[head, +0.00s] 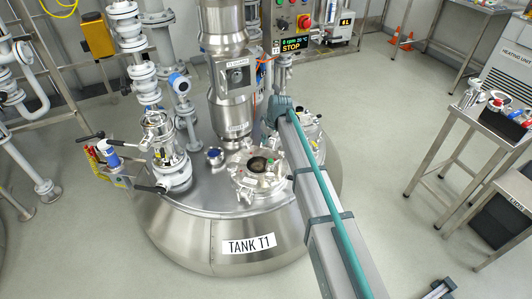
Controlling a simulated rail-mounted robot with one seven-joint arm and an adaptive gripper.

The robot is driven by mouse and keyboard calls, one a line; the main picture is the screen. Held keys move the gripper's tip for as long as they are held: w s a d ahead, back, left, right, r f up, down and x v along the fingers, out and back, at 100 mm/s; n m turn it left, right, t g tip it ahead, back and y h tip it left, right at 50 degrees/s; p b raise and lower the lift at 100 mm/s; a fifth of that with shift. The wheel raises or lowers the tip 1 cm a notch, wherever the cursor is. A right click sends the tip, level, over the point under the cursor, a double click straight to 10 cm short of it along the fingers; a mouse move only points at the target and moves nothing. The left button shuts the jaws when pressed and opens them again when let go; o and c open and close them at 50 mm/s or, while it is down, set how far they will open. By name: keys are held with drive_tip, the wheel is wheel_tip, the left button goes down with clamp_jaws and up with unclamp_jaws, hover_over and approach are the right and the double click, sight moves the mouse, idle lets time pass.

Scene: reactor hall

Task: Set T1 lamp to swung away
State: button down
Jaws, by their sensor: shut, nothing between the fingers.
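Tank T1 (249,244) is a large, domed steel vessel in the middle of the head view, with its name on a white label. A round port with a dark glass centre (258,165) and clamps around its rim sits on the tank top. I cannot make out for sure which fitting is the T1 lamp. More fittings (313,122) on the right of the tank top are partly hidden behind my arm. My arm reaches from the bottom edge up across the right side of the tank. I cannot make out my gripper in this view.
A steel drive column with a guard box (237,75) rises from the tank's back. Valves and pipes (170,165) crowd its left. A control panel (293,43) reading STOP stands behind. A steel table with fittings (488,125) is at right. Floor between tank and table is clear.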

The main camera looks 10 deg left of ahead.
sight(274, 163)
wheel_tip(274, 163, down, 10)
drive_tip(key=p, duration=0.2)
drive_tip(key=shift+s+d, duration=0.2)
drive_tip(key=shift+d, duration=0.05)
